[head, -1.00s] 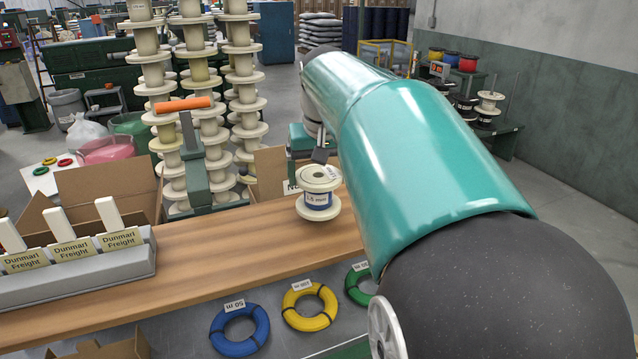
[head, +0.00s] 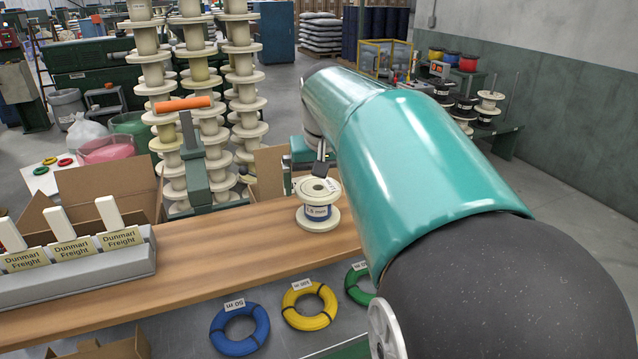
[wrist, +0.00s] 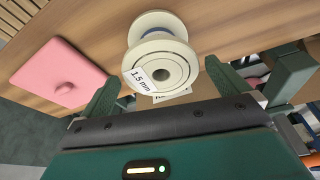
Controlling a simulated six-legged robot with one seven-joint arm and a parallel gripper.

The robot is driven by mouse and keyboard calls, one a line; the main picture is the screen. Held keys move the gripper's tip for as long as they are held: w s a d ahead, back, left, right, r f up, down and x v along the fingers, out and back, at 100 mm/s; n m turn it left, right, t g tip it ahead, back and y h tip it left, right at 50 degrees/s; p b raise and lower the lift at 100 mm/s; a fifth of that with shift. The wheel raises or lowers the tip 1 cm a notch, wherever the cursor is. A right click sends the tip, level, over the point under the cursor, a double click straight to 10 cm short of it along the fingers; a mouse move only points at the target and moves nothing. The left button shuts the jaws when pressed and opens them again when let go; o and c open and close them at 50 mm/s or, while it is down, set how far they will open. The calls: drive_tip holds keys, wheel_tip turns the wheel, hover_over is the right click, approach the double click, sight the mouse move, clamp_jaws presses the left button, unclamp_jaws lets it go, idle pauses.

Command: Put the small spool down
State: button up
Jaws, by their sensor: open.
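The small spool (head: 318,214) is cream with a blue-wound core and a white "1.5 mm" label. It stands upright on the wooden bench top (head: 220,240) in the head view. In the wrist view the spool (wrist: 160,62) shows its round flange and label, just beyond my gripper (wrist: 160,90). The two green fingers are spread wide, one on each side of the spool's near end, with visible space beside it. In the head view only part of my gripper (head: 318,160) shows above and behind the spool; my arm hides the rest.
A grey rack (head: 75,275) with "Dunmarl Freight" cards stands at left on the bench. Blue (head: 240,328), yellow (head: 309,305) and green coils lie below its front edge. Tall spool stacks (head: 240,90) rise behind. A pink flat piece (wrist: 62,72) shows at left in the wrist view.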

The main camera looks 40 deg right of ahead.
drive_tip(key=v, duration=1.2)
drive_tip(key=s+a+f+n+t, duration=0.1)
drive_tip(key=s+a+f, duration=0.3)
drive_tip(key=a+f, duration=0.2)
drive_tip(key=s+a+f+n+t+y, duration=0.1)
drive_tip(key=s+a+f+n, duration=0.1)
drive_tip(key=a+f, duration=0.5)
drive_tip(key=s+a+f+n, duration=0.2)
drive_tip(key=s+a+f, duration=0.3)
drive_tip(key=a+f, duration=0.2)
drive_tip(key=shift+s+f+t, duration=0.35)
drive_tip(key=shift+t, duration=0.05)
drive_tip(key=shift+s, duration=0.1)
